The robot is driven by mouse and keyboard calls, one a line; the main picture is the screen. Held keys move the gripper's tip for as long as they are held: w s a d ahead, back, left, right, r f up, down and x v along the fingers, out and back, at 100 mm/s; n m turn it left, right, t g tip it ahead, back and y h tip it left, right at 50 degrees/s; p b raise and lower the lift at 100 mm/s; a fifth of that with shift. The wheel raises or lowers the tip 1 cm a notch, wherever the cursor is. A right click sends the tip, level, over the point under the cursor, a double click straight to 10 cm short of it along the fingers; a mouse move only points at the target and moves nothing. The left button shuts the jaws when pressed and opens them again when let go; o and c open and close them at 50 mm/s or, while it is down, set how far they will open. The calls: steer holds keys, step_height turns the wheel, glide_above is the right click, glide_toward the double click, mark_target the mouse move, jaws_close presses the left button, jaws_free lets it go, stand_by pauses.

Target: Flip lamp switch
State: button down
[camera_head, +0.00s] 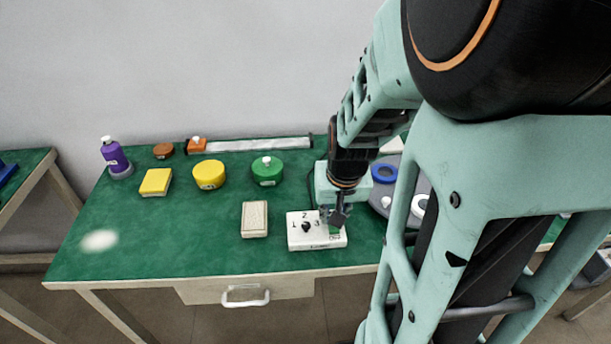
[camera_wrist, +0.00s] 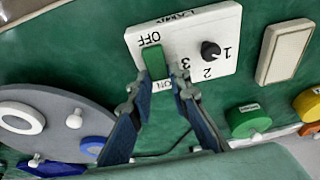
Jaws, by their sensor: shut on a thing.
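A white switch box (camera_head: 300,242) lies near the front edge of the green table. The box also shows in the wrist view (camera_wrist: 200,32), with a black knob (camera_wrist: 210,50) marked 1, 2, 3. A green lamp switch (camera_wrist: 154,62) stands between the labels OFF and ON. Its front part shows in the head view (camera_head: 334,230). My gripper (camera_wrist: 165,78) is at the ON side of the switch, its fingers shut on the green switch with the tips low over the box. In the head view my gripper (camera_head: 338,215) partly hides the switch. I cannot tell which way it is set.
A beige block (camera_head: 255,219) lies left of the box. Green (camera_head: 267,170) and yellow (camera_head: 209,174) canisters stand behind it. A grey round plate (camera_wrist: 55,105) with rings is on the other side. The table's front left is clear.

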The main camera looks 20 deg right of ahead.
steer(key=c, duration=1.8)
jaws_free()
steer(key=shift+r+p, duration=0.1)
steer(key=shift+p, duration=0.35)
